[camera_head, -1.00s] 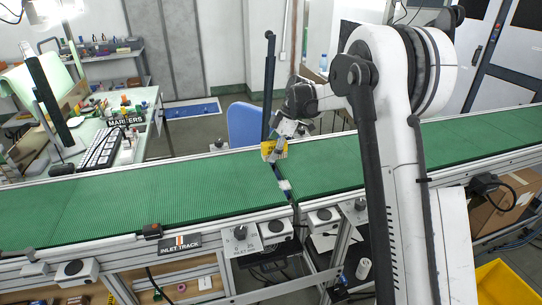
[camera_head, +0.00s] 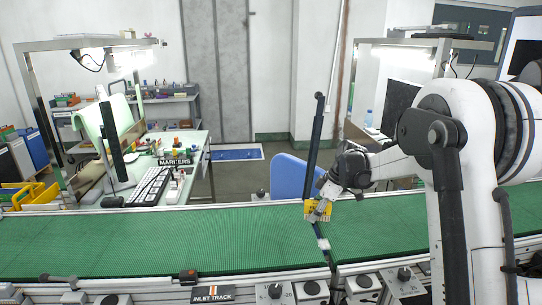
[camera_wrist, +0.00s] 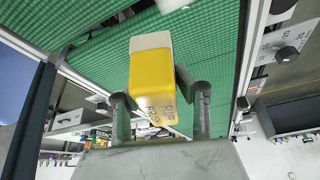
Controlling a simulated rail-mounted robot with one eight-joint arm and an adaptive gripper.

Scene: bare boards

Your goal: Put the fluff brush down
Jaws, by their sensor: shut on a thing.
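The fluff brush is a small yellow block (camera_head: 318,209) with dark lettering, seen in the head view near the far edge of the green conveyor belt (camera_head: 130,240). In the wrist view the brush (camera_wrist: 152,80) shows a yellow body with a pale far end. My gripper (camera_head: 316,212) is shut on it, with one dark finger on each side in the wrist view (camera_wrist: 158,95). Green belt shows behind the brush there. I cannot tell whether the brush touches the belt.
A dark upright post (camera_head: 314,145) stands at the belt's far side, beside my gripper. A blue chair back (camera_head: 290,177) is behind it. The belt to the left is clear. A desk with a keyboard (camera_head: 150,186) and a MARKERS sign (camera_head: 174,161) stands beyond.

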